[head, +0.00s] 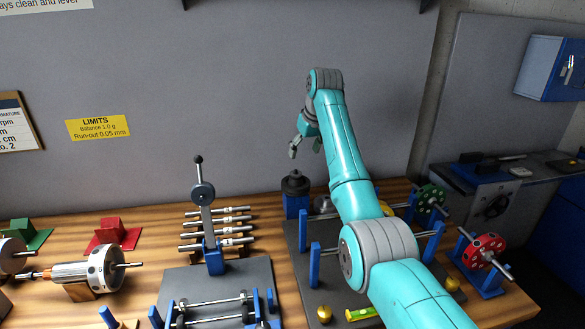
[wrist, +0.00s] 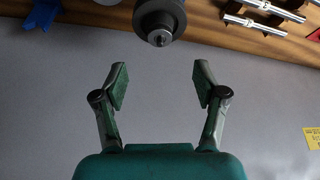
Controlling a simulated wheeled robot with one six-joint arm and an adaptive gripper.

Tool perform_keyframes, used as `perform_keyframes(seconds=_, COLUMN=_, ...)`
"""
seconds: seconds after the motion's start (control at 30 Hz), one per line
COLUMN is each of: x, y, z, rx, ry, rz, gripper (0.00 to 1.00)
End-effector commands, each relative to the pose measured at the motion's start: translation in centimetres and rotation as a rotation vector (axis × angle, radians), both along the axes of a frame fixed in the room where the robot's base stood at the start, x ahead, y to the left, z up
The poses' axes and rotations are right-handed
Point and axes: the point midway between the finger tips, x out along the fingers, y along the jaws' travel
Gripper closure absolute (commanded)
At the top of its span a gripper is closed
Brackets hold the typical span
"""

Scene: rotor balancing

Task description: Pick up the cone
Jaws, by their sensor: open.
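A dark grey round piece with a narrower top, which looks like the cone (head: 295,184), sits on a blue post at the back of the bench. It shows in the wrist view (wrist: 159,18) at the top middle, ahead of the fingers and roughly centred between them. My gripper (head: 305,149) is open and empty, held above and slightly right of the cone in the head view. In the wrist view my gripper (wrist: 160,78) has its two fingers spread, apart from the cone.
A rack of several steel shafts (head: 222,226) stands left of the cone. Blue posts (head: 315,260) rise from the dark base plate (head: 296,262) in front. A green wheel (head: 430,198) and a red wheel (head: 484,251) stand to the right. The grey wall (head: 230,80) is behind.

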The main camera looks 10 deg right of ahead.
Motion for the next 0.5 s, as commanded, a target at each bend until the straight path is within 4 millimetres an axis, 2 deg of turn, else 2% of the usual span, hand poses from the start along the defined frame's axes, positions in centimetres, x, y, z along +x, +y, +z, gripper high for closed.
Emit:
perform_keyframes(seconds=0.3, x=1.5, y=0.4, z=-3.7, rx=0.0, ry=0.003, rz=-0.001, gripper=0.29)
perform_keyframes(seconds=0.5, x=2.0, y=0.6, z=-5.1, rx=0.0, ry=0.001, rz=0.0, gripper=0.29)
